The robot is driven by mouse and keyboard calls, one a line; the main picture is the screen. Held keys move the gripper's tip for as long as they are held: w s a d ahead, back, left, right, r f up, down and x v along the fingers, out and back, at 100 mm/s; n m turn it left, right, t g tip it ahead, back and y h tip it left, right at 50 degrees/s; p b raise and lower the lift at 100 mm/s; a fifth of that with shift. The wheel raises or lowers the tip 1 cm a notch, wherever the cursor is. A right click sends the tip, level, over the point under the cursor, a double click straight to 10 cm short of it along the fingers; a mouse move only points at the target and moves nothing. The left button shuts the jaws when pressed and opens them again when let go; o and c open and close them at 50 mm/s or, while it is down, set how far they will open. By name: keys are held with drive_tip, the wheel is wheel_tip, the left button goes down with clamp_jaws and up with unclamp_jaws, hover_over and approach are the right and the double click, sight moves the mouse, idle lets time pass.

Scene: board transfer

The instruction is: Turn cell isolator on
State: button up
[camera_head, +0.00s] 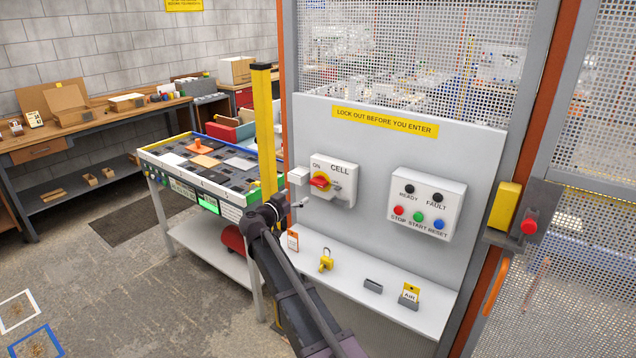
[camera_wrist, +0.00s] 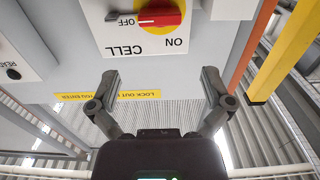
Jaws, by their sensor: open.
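The cell isolator (camera_head: 334,180) is a white box labelled CELL on the grey panel, with a red handle (camera_head: 319,182) on a yellow disc. In the wrist view, which is upside down, the red handle (camera_wrist: 160,17) lies crosswise at the top edge, partly cut off. A white mark on its left end is beside the OFF label; ON is printed at its other side. My gripper (camera_wrist: 160,75) is open and empty, its two fingers spread wide. In the head view my gripper (camera_head: 288,205) is just left of and below the isolator, apart from the handle.
A push-button box (camera_head: 427,204) is right of the isolator. The shelf below holds a yellow padlock (camera_head: 326,260) and an AIR tag (camera_head: 409,294). A yellow post (camera_head: 264,130) stands left of the panel. A parts table (camera_head: 205,170) is further left.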

sight(314, 184)
drive_tip(key=x, duration=1.2)
drive_tip(key=c, duration=0.9)
drive_tip(key=shift+o, duration=0.2)
drive_tip(key=shift+n, duration=0.4)
drive_tip(key=n, duration=0.4)
drive_tip(key=shift+a, duration=0.15)
drive_tip(key=n, duration=0.4)
drive_tip(key=shift+w+a+f+n, duration=0.1)
drive_tip(key=shift+w+f+n, duration=0.05)
drive_tip(key=shift+n, duration=0.15)
drive_tip(key=n, duration=0.4)
drive_tip(key=shift+f+n+b, duration=0.1)
drive_tip(key=shift+n+b, duration=0.2)
drive_tip(key=shift+f+n, duration=0.15)
drive_tip(key=shift+n, duration=1.85)
